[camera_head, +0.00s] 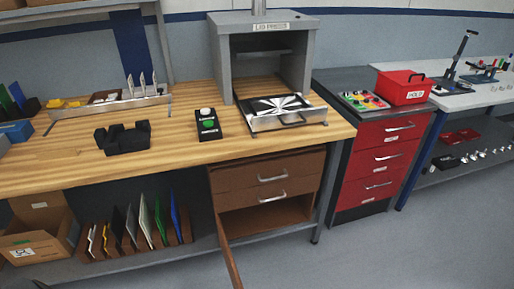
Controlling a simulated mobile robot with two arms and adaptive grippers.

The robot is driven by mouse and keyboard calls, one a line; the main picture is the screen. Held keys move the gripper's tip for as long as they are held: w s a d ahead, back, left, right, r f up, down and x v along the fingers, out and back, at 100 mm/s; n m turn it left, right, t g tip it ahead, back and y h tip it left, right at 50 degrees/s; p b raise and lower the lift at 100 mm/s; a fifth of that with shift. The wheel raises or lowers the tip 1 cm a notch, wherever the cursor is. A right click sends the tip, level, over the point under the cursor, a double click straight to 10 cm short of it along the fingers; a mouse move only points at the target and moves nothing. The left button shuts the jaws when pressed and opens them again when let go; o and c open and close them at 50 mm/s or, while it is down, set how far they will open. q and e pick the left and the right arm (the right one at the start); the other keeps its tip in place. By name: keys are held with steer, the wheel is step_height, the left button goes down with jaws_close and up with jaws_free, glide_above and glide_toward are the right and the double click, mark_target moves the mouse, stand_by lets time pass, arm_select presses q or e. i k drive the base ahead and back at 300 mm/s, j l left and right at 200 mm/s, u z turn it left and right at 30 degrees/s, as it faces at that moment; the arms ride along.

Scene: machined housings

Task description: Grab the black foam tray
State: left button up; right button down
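A black blocky piece (123,139) with raised, notched ends sits on the wooden workbench (175,150), left of the middle. I cannot tell for sure whether it is the foam tray. A small black item (446,163) lies on the lower shelf of the right-hand bench, too small to make out. Neither of my grippers shows in the head view.
A button box (208,124) and a grey press (265,60) with a patterned plate (283,106) stand on the workbench. A red toolbox (403,88) tops the red drawer cabinet (381,165). A brown door (230,262) hangs open below. Floor at front right is clear.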

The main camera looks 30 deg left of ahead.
mark_target(117, 140)
steer(key=j+u, duration=0.2)
steer(key=u, duration=0.25)
steer(key=j+u, duration=0.15)
steer(key=u, duration=0.3)
